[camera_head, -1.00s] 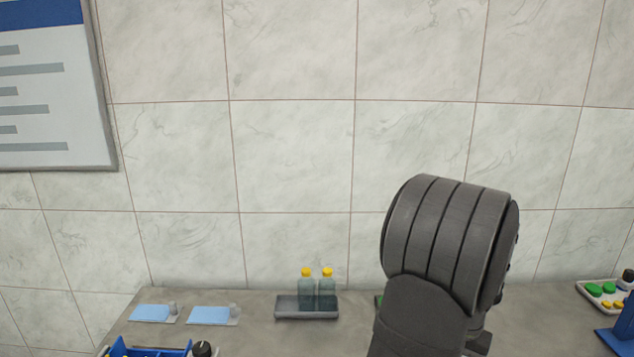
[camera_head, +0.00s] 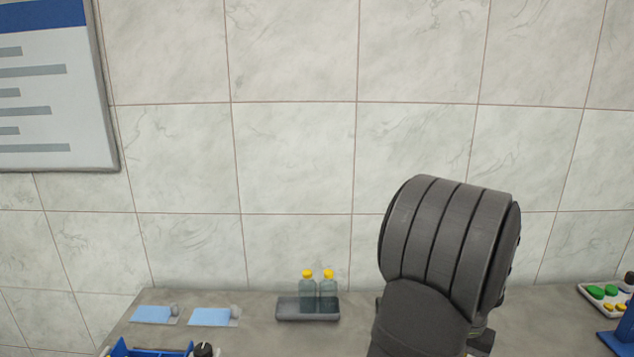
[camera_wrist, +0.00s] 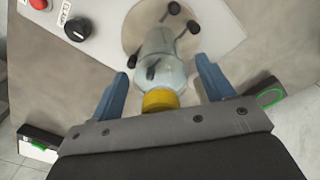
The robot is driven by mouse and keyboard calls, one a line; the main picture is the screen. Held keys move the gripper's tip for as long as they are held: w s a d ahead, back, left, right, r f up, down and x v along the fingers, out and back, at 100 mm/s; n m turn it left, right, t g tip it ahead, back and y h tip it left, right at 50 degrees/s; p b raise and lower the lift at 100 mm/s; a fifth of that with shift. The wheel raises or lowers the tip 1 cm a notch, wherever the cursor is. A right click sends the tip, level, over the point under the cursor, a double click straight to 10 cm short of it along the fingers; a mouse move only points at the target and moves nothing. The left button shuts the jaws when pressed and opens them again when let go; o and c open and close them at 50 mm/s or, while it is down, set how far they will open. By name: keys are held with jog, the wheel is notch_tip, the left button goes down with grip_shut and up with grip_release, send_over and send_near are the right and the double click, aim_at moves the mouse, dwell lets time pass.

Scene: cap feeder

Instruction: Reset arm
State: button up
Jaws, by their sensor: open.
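My gripper (camera_wrist: 162,88) shows in the wrist view with its two blue fingers spread wide apart. A clear bottle with a yellow cap (camera_wrist: 160,98) lies in the picture between the fingers, with a visible gap to each. The bottle's far end is over a round tan plate (camera_wrist: 133,30) with several dark pegs around it. I cannot tell from this view how far the fingers are above the bottle. In the head view my dark arm blocks the bench at the right of centre, and the gripper is hidden there.
In the head view, a grey tray (camera_head: 308,317) holds two yellow-capped bottles (camera_head: 318,292). Blue pads (camera_head: 212,317) lie left of it, and a blue bin (camera_head: 150,349) is at the front left. A parts tray (camera_head: 604,295) is at the right. The wrist view shows a black knob (camera_wrist: 77,29) and red button (camera_wrist: 39,4).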

notch_tip(320, 180, up, 11)
jog(key=shift+r, duration=0.1)
notch_tip(320, 180, down, 12)
jog(key=f, duration=0.1)
jog(key=r, duration=0.5)
jog(key=shift+s+d+r, duration=0.15)
jog(key=shift+s+r, duration=0.1)
jog(key=shift+r, duration=0.05)
jog(key=s+d+r, duration=0.4)
jog(key=s+r, duration=0.3)
jog(key=s, duration=0.4)
jog(key=s+d+f+m, duration=0.3)
jog(key=s+d+m, duration=0.15)
jog(key=s, duration=0.35)
jog(key=s+d+f+m, duration=0.35)
jog(key=s+d, duration=0.25)
jog(key=s, duration=0.3)
jog(key=w+f, duration=0.4)
jog(key=w, duration=0.5)
jog(key=shift+w+d+f, duration=0.3)
jog(key=shift+f, duration=0.1)
